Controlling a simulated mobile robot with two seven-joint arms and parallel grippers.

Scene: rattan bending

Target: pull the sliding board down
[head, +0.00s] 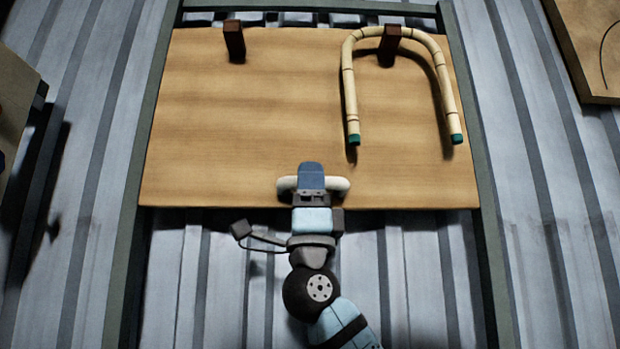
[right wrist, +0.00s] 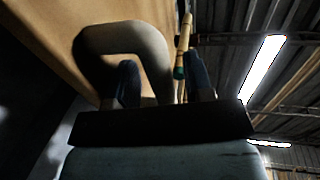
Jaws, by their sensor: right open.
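The sliding board (head: 250,120) is a wide wooden panel between two dark vertical rails. A pale curved handle (head: 341,185) sits at the middle of its lower edge. My right gripper (head: 311,178) is at the handle, covering its middle in the head view. In the right wrist view the handle (right wrist: 125,38) arches close to my open right gripper (right wrist: 165,85). One side of the handle appears between the two blue fingers, which stand apart; I cannot tell whether they touch it. My left gripper is not in view.
A bent rattan piece (head: 349,90) with green ends hangs on the right dark peg (head: 389,45). The left peg (head: 234,41) is empty. Below the board is corrugated metal wall (head: 400,280) between the rails. Other panels stand at the far left and upper right (head: 590,50).

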